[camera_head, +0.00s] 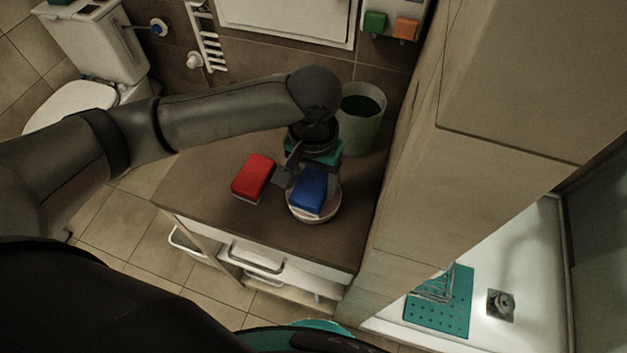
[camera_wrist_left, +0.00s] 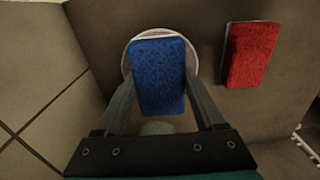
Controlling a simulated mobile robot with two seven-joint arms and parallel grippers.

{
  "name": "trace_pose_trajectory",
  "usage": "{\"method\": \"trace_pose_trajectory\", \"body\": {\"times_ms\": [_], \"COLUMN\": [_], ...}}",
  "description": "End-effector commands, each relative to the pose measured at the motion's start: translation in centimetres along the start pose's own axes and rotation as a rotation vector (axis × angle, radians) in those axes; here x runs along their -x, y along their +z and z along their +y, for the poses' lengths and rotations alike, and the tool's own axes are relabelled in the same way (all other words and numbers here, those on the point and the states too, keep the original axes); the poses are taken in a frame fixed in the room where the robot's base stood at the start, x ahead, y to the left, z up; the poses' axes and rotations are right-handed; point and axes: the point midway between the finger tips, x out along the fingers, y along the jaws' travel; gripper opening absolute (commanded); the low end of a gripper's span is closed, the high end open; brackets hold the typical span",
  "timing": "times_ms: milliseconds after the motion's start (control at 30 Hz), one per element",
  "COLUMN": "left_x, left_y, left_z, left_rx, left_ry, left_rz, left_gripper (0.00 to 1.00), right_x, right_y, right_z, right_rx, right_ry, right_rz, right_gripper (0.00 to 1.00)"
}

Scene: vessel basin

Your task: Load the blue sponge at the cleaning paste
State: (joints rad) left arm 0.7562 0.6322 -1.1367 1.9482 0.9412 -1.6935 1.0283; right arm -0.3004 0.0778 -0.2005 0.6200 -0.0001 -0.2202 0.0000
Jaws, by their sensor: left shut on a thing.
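The blue sponge (camera_head: 309,189) is a rounded block over a round, pale-rimmed dish (camera_head: 318,217) at the front of the brown counter. My left gripper (camera_head: 287,178) is shut on the sponge. In the left wrist view, the sponge (camera_wrist_left: 158,75) sits between the two fingers of my left gripper (camera_wrist_left: 158,88). The dish rim (camera_wrist_left: 128,66) shows around the sponge's far end. The sponge hides most of the dish's inside, and I cannot tell whether it touches what is in there. My right gripper is not in view.
A red sponge (camera_head: 253,177) lies on the counter (camera_head: 210,165) left of the dish; it also shows in the left wrist view (camera_wrist_left: 250,55). A pale bin-like container (camera_head: 361,118) stands behind. A tall cabinet (camera_head: 440,170) bounds the counter's right side.

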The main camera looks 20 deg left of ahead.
Motion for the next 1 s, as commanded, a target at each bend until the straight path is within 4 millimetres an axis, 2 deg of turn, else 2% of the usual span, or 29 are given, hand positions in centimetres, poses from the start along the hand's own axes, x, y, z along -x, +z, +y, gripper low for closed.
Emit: {"method": "trace_pose_trajectory", "body": {"times_ms": [1000], "left_x": [-0.4], "left_y": [0.02], "left_z": [0.05], "left_rx": [0.0], "left_ry": [0.002], "left_rz": [-0.001], "left_gripper": [0.26], "right_x": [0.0], "right_y": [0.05], "right_z": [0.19], "right_rx": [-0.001], "right_ry": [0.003], "right_rz": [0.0], "right_gripper": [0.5]}}
